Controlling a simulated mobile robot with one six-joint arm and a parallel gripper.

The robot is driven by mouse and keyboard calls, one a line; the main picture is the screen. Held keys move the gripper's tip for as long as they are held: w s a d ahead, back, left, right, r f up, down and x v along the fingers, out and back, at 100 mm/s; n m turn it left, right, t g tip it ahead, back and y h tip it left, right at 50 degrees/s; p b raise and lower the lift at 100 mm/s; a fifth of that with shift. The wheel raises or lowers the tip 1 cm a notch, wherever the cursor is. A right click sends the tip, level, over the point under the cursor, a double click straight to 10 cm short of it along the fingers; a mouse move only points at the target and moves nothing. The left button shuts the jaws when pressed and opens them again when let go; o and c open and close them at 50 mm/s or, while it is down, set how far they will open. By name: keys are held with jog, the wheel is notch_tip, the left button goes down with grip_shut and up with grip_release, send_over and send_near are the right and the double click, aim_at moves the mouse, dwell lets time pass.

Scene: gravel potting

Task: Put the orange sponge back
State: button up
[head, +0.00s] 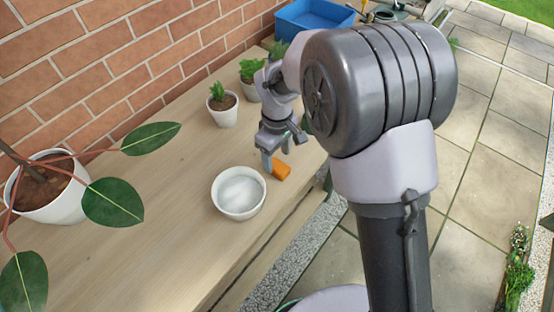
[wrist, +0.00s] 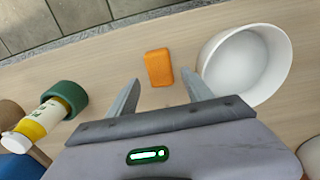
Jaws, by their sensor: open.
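The orange sponge (head: 281,171) lies flat on the wooden bench (head: 150,190), close to the right of the white bowl and near the bench's front edge. In the wrist view the sponge (wrist: 159,67) lies just beyond the gap between my fingertips, apart from both. My gripper (head: 279,155) is open and empty, its fingers pointing down beside the sponge. In the wrist view the gripper (wrist: 163,84) shows both fingers spread. The white bowl (head: 239,194) looks empty inside; it also stands close to the right finger in the wrist view (wrist: 245,65).
Small potted plants (head: 222,104) stand along the brick wall (head: 110,60), and a large potted plant (head: 55,205) is at left. A blue crate (head: 312,17) is at the far end. In the wrist view, a yellow bottle (wrist: 45,116) and green ring-shaped item (wrist: 70,94) are at left.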

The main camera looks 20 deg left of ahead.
aim_at(278, 164)
jog(key=s+d+r+m+t+y+p, duration=0.1)
jog(key=s+d+r+m, duration=0.15)
jog(key=d+r, duration=0.55)
jog(key=s+d+r+m+t+y+p, duration=0.1)
jog(key=d+r+m, duration=0.25)
jog(key=r, duration=0.85)
jog(key=s+d+r+m+t, duration=0.2)
jog(key=s+d+m, duration=0.4)
jog(key=s, duration=0.1)
jog(key=s+d+r+m+t, duration=0.1)
jog(key=s+d+r+m, duration=0.2)
jog(key=s+d+m, duration=0.2)
jog(key=shift+s+d+r+m+t, duration=0.15)
jog(key=shift+s+d+m+t, duration=0.3)
jog(key=shift+s, duration=0.75)
